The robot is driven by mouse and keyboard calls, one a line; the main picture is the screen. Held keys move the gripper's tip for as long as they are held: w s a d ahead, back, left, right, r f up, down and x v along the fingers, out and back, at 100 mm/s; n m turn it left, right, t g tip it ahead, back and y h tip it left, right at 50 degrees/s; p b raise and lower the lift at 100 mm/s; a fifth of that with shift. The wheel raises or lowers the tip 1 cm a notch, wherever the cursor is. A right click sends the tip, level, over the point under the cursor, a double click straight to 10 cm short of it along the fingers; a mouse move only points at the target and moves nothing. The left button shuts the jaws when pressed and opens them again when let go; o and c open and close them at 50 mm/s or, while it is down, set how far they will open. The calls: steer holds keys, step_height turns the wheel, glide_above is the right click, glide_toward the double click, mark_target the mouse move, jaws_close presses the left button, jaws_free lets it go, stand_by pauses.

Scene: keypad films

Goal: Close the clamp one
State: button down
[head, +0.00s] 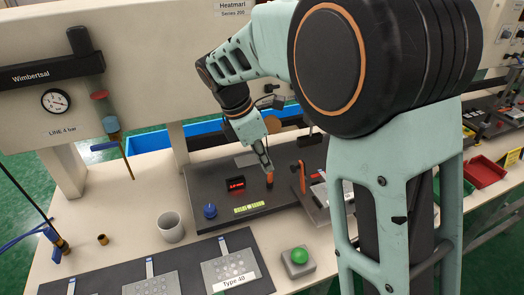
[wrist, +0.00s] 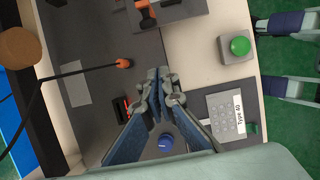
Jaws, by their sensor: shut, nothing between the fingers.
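An upright orange lever (head: 302,177), which looks like a clamp handle, stands on the right part of the dark machine plate. Orange clamp parts also show at the top of the wrist view (wrist: 145,20). A second, smaller orange tip (head: 269,178) stands just below my gripper; in the wrist view an orange tip (wrist: 123,63) ends a thin black rod or cable. No label shows which is clamp one. My gripper (head: 266,166) is shut and empty, pointing down over the plate; its fingers (wrist: 158,82) meet in the wrist view. Contact with the orange tip cannot be told.
The plate carries a blue knob (head: 209,211), a red display (head: 235,184) and a yellow-green strip (head: 249,207). A green button box (head: 298,261) stands in front. A grey cup (head: 171,228) and Type 40 keypad films (head: 228,270) lie front left.

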steer(key=shift+w+d+f, duration=0.35)
steer(key=shift+d+f, duration=0.1)
steer(key=shift+d, duration=0.35)
steer(key=shift+w+d+f, duration=0.35)
steer(key=shift+d+f, duration=0.05)
steer(key=shift+d, duration=0.4)
steer(key=shift+w+d+f, duration=0.35)
steer(key=shift+d+f, duration=0.1)
steer(key=shift+d, duration=0.35)
steer(key=shift+r+p, duration=0.15)
steer(key=shift+p, duration=0.3)
